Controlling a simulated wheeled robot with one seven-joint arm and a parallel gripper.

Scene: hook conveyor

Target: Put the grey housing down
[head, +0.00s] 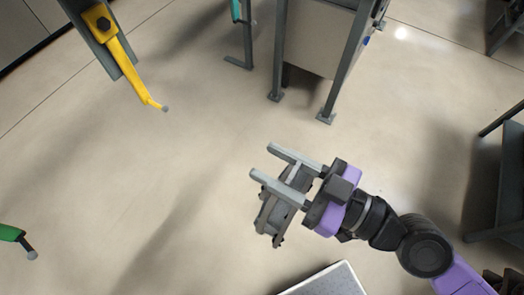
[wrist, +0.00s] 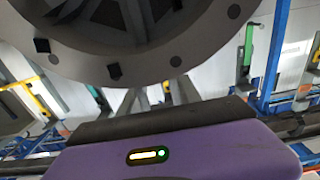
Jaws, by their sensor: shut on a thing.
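My gripper (head: 262,160) reaches in from the lower right in the head view, its two pale fingers pointing up-left. It is shut on the grey housing (head: 275,212), a dark grey angular piece that shows below and between the fingers. The housing hangs in the air over the floor, and the fingers hide part of it.
A pale surface with a light rim (head: 325,282) shows at the bottom edge. A yellow hook (head: 125,70) hangs upper left, a green hook (head: 12,234) lower left. A grey cabinet on legs (head: 318,40) stands at the back. Dark frames stand at the right. The middle floor is clear.

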